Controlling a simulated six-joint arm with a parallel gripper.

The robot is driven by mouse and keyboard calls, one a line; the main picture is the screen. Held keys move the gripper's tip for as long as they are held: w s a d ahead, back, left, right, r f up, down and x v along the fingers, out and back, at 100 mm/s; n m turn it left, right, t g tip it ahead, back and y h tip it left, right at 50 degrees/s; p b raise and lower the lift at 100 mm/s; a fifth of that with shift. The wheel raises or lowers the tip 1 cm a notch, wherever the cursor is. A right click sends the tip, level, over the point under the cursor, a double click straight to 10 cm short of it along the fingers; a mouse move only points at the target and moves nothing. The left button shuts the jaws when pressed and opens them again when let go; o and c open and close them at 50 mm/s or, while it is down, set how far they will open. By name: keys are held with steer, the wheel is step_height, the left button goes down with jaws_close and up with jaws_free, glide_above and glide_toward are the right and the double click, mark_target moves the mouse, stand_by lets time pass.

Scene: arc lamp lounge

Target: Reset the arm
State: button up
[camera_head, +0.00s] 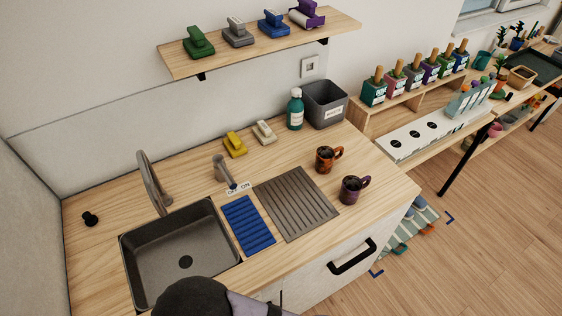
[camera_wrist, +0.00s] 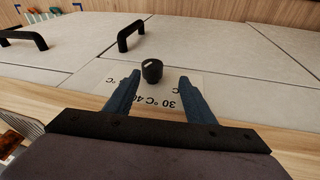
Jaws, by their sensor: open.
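My gripper (camera_wrist: 158,76) shows in the wrist view with its two blue-grey fingers spread apart and nothing held between them. A black knob (camera_wrist: 152,70) shows just beyond and between the fingertips, beside a pale label (camera_wrist: 178,92) printed with temperature marks. I cannot tell how far the knob is from the fingers. In the head view, a dark rounded part of my arm (camera_head: 190,297) shows at the bottom edge, in front of the sink. The gripper's fingers cannot be made out there.
The wooden counter (camera_head: 100,260) holds a sink (camera_head: 180,255), a tap (camera_head: 150,180), a blue ribbed mat (camera_head: 247,224), a grey drainer (camera_head: 295,203), an orange-brown mug (camera_head: 325,159) and a purple mug (camera_head: 350,190). Black handles (camera_wrist: 130,36) stick out from the pale cabinet fronts.

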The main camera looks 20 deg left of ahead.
steer(key=shift+w+d+f+m+g, duration=0.1)
steer(key=shift+w+d+m+g, duration=0.05)
steer(key=shift+w+m+g, duration=0.2)
steer(key=shift+w+d+f+m+g, duration=0.1)
steer(key=shift+w+m+g, duration=0.1)
steer(key=shift+m+g, duration=0.2)
steer(key=shift+w+d+m+g+y+b, duration=0.15)
steer(key=shift+d+m+g+y+b, duration=0.2)
steer(key=shift+g, duration=0.3)
steer(key=w+d+r+m+g+y+b, duration=0.1)
steer(key=w+d+r+m+g+y, duration=0.3)
steer(key=w+d+r, duration=1)
steer(key=d+r+m+t+h, duration=0.1)
steer(key=d+r, duration=0.3)
steer(key=d, duration=0.6)
steer(key=d+r+t+h, duration=0.2)
steer(key=d+r+h, duration=0.2)
steer(key=d, duration=0.6)
steer(key=shift+s+r+m+b, duration=0.25)
steer(key=shift+s+m+b, duration=0.05)
steer(key=shift+m+b, duration=0.15)
